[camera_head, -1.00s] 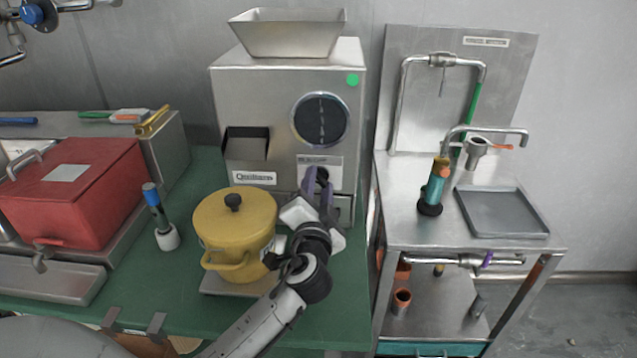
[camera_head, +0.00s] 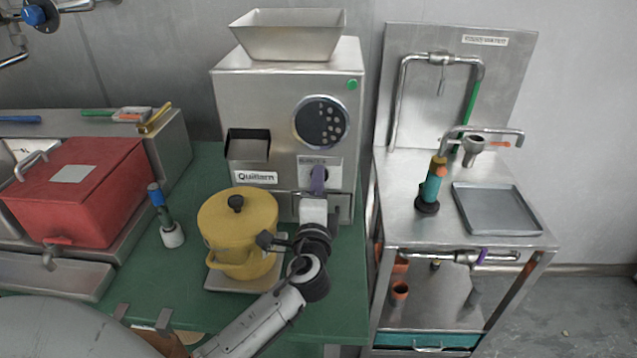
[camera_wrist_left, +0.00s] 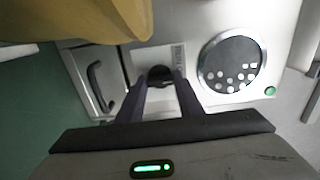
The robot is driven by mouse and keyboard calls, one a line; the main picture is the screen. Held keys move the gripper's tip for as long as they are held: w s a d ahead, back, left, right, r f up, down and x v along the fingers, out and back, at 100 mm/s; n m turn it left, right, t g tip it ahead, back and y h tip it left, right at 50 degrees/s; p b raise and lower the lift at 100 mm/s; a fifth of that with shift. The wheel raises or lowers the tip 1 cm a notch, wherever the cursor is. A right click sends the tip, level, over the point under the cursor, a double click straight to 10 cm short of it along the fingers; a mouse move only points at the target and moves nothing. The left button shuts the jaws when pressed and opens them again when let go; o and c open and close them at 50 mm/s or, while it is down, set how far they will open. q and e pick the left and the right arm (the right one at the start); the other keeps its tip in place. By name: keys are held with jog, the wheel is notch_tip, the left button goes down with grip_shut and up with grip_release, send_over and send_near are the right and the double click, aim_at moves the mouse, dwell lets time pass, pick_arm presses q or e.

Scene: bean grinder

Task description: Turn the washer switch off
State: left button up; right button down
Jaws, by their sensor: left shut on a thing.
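The steel machine (camera_head: 285,115) with a hopper on top stands on the green table. A dark switch knob (camera_wrist_left: 158,75) sits below a small label on its front. I cannot read the label well enough to tell if it names a washer. My left gripper (camera_head: 318,180) is at this knob, its purple fingers upright against the machine's front. In the wrist view the two fingers (camera_wrist_left: 159,88) are shut on the knob, one on each side. The fingers mostly hide the knob in the head view. My right gripper is not in view.
A yellow pot (camera_head: 222,232) stands close left of my left wrist. A red box (camera_head: 75,200) sits farther left. A steel sink stand (camera_head: 400,215) with taps and a grey tray (camera_head: 497,208) is to the right. A blue-topped tool (camera_head: 163,215) stands left of the pot.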

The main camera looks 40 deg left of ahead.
pick_arm(q)
jog(key=shift+f, duration=0.1)
dwell(0.4)
jog(key=o, duration=1.1)
jog(key=b+v, duration=0.2)
jog(key=v, duration=0.8)
jog(key=shift+s+d, duration=0.1)
jog(key=shift+s, duration=0.1)
